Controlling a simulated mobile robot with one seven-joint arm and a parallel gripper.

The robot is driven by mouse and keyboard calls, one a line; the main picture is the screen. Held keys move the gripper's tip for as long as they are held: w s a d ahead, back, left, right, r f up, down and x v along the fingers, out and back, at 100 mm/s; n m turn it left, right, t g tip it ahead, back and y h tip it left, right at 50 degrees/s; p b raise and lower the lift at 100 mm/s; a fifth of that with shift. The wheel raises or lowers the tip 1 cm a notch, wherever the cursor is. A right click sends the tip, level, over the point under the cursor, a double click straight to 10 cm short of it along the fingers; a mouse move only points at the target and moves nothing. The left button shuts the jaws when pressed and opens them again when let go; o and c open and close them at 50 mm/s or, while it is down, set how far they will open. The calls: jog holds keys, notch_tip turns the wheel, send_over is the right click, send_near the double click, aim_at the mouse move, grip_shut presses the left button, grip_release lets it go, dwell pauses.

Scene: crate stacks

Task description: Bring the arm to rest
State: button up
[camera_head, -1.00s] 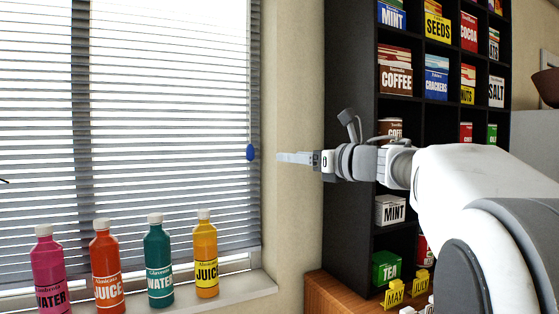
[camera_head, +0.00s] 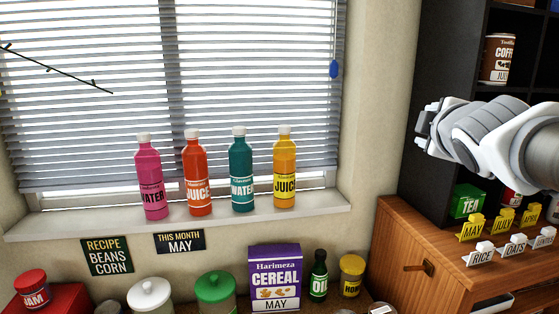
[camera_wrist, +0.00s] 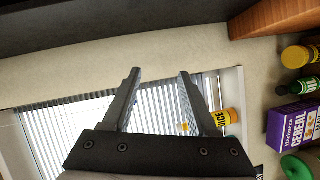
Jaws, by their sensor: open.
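My gripper (camera_wrist: 159,75) shows in the wrist view with its two fingers apart and nothing between them. Behind the fingers are the window blinds and bare wall. In the head view my arm reaches in from the right edge, and its gripper end (camera_head: 424,120) is in front of the dark shelf's left side. The fingers themselves are hard to make out there. The gripper touches nothing that I can see.
A dark shelf (camera_head: 447,60) stands right, above a wooden cabinet (camera_head: 400,232) with small labelled blocks. Pink, red, teal and yellow bottles stand on the windowsill (camera_head: 100,222). A cereal box (camera_head: 275,277), a green bottle (camera_head: 318,277) and jars stand below.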

jog(key=s+a+f+m+g+y, duration=0.2)
jog(key=s+a+f+m+g, duration=0.3)
jog(key=s+f, duration=0.5)
jog(key=s+a+f+m+g+y, duration=0.1)
jog(key=s+a+f+m+g, duration=0.4)
jog(key=s+f, duration=0.6)
notch_tip(320, 180, down, 3)
jog(key=a+m, duration=0.2)
jog(key=m, duration=0.1)
jog(key=shift+s+y, duration=0.3)
jog(key=shift+y, duration=0.1)
jog(key=shift+r, duration=0.15)
jog(key=shift+c, duration=0.7)
jog(key=shift+a, duration=0.15)
